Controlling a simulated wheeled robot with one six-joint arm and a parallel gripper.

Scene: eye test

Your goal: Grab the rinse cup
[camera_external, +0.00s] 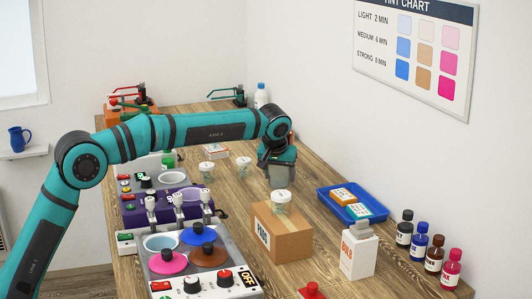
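Three white lidded cups with small labels are in view; the print is too small to tell which is the rinse cup. One cup (281,202) is on top of a cardboard box (290,238). Two others, a left cup (207,171) and a right cup (243,168), stand on the wooden table (325,232) farther back. My gripper (283,184) points down, directly above the cup on the box in the picture. Its grey fingers end close to that cup's lid; I cannot tell whether they touch it or how far they are spread.
A blue tray (330,204) with small boxes lies right of my gripper. A white carton (358,252) and several dark-capped bottles (419,245) stand at the right. Machines with knobs and coloured pans (203,262) fill the left side. A white bottle (261,96) stands at the back.

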